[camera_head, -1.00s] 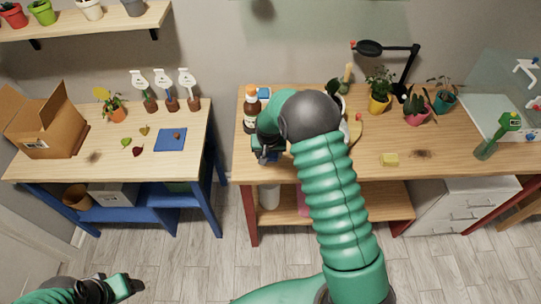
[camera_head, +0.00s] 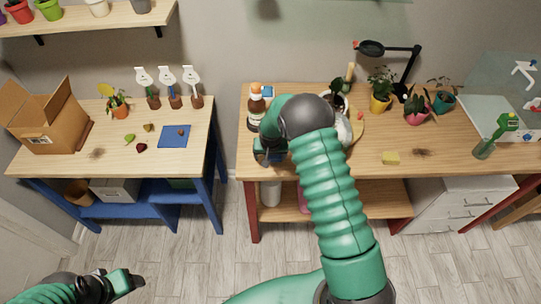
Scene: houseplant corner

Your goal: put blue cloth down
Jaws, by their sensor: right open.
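My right gripper (camera_head: 268,158) is open over the front left part of the right table, below the bottle, and partly hidden by my own wrist. I see no cloth between its fingers. My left gripper (camera_head: 134,281) is low at the bottom left, over the floor, away from both tables; its jaws are unclear.
The brown bottle (camera_head: 256,106) with an orange cap stands beside my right wrist. A cardboard box (camera_head: 48,125) and loose leaves are on the left table. The right table's front middle is mostly clear.

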